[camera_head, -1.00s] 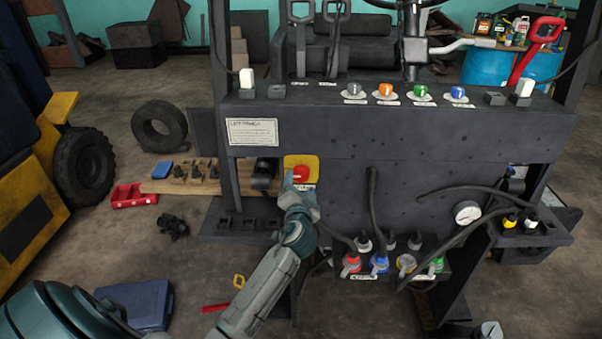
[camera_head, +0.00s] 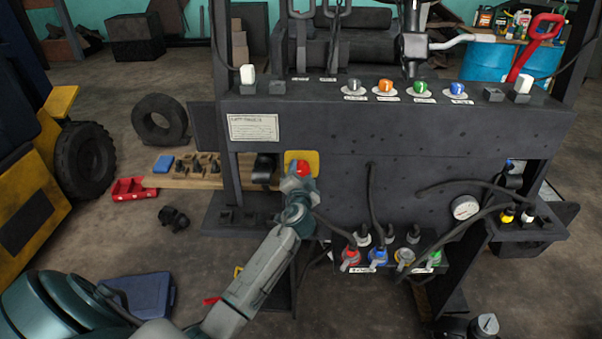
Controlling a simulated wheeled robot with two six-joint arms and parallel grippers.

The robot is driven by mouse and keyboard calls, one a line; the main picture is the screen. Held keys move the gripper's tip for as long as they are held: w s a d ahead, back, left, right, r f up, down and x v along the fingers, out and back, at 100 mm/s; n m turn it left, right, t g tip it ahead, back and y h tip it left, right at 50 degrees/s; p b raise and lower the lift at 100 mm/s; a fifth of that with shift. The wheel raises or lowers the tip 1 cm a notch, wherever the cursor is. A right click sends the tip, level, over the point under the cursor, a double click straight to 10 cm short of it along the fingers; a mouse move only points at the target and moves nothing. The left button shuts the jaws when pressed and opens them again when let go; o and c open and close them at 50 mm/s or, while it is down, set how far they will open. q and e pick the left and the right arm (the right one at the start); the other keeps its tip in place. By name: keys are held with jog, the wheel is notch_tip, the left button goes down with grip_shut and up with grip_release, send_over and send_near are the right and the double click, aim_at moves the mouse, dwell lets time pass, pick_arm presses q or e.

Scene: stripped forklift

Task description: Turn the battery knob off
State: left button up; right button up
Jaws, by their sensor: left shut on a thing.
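The battery knob (camera_head: 303,168) is red and sits on a yellow square plate (camera_head: 315,158) on the dark front panel of the stripped forklift. My left gripper (camera_head: 298,181) is at the knob from below and in front, with its fingers shut on it. The gripper covers the lower part of the knob and plate, so the knob's exact angle is hard to tell. My right gripper is not in view.
Coloured knobs (camera_head: 421,87) line the panel's top ledge. Hoses (camera_head: 374,205) run down to coloured connectors (camera_head: 378,257) below right. A black part (camera_head: 264,168) sits just left of the yellow plate. A gauge (camera_head: 465,208) is at right.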

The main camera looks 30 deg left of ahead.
pick_arm(q)
jog(key=n+b, duration=0.2)
jog(key=b, duration=0.2)
jog(key=n+b, duration=0.3)
jog(key=b, duration=0.2)
jog(key=n+b, duration=0.3)
jog(key=b, duration=0.1)
jog(key=shift+f+b, duration=0.35)
jog(key=n+b, duration=0.3)
jog(key=b, duration=0.1)
jog(key=shift+r, duration=0.1)
jog(key=shift+n+b, duration=1)
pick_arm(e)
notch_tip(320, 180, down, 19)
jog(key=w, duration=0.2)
pick_arm(q)
jog(key=n+b, duration=0.2)
jog(key=shift+b, duration=0.35)
jog(key=n+b, duration=0.2)
jog(key=shift+r+n, duration=0.15)
jog(key=shift+n, duration=0.15)
jog(key=shift+r+b, duration=0.1)
jog(key=shift+b, duration=0.2)
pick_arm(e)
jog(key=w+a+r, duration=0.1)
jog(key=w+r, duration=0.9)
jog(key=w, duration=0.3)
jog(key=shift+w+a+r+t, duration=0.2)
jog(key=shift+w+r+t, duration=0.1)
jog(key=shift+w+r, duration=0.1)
